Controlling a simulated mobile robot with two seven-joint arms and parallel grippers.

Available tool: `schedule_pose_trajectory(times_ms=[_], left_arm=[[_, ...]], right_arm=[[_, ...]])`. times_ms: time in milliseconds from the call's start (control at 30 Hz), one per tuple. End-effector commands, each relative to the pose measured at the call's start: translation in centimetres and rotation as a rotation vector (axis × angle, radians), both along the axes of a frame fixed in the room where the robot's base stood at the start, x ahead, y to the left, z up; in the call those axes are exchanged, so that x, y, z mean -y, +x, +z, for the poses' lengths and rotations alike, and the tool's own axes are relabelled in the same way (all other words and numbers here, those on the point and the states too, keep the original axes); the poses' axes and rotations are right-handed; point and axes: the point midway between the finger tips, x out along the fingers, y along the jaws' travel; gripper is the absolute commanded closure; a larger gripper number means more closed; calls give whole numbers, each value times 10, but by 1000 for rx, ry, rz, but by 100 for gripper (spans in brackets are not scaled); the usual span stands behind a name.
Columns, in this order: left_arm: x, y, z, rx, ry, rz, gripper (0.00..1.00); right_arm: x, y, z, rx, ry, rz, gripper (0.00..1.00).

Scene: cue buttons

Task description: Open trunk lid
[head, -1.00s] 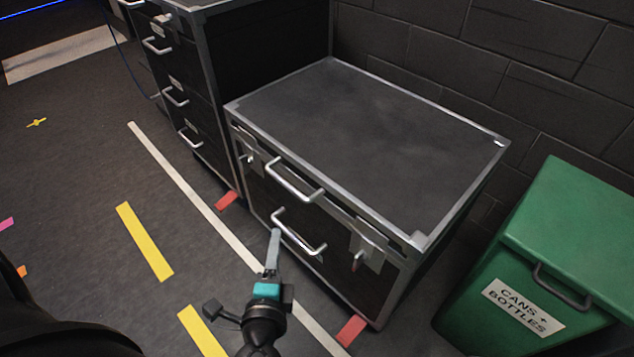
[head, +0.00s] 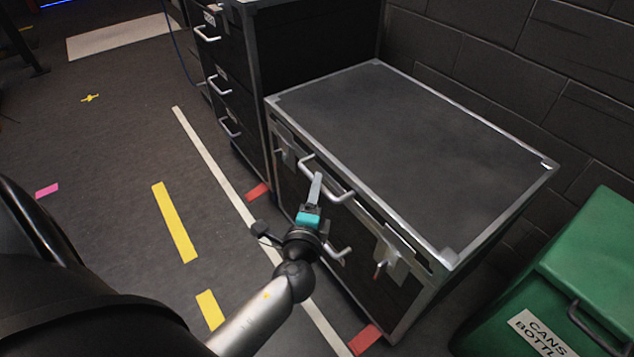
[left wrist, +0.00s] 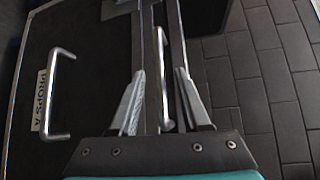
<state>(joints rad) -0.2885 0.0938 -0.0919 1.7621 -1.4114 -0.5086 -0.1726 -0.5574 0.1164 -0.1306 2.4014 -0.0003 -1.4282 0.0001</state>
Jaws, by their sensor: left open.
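The trunk is a black case with metal edges, and its lid (head: 420,145) is closed. The lid handle (head: 342,190) is a silver bar on the upper front edge. A second handle (head: 337,255) is lower on the front, partly hidden by my gripper. My left gripper (head: 316,186) is open at the lid handle. In the left wrist view the lid handle (left wrist: 162,80) lies between the two open fingers (left wrist: 160,105); contact cannot be told. The lower handle (left wrist: 62,95) shows at the left beside a "PROPS A" label (left wrist: 42,100). My right gripper is not in view.
Latches (head: 392,257) sit on the trunk's front. A black drawer cabinet (head: 310,50) stands against its left side. A green bin (head: 575,275) stands close at the right, and a brick wall (head: 500,60) is behind. The floor in front is clear, with tape marks.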

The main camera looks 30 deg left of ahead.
Motion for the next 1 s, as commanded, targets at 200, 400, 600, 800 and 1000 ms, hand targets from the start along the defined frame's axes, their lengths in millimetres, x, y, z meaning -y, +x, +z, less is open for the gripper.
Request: schedule_pose_trajectory(times_ms=[200,400,600,800,1000], left_arm=[[-9,22,-4,0,1,-1,53],[-12,28,-4,0,0,-1,53],[-12,28,-4,-1,-1,-1,53],[-12,28,-4,0,0,-1,73],[-12,28,-4,0,0,-1,96]], right_arm=[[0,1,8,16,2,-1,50],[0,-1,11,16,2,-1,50],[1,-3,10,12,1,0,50],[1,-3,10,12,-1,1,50],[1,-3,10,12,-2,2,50]])
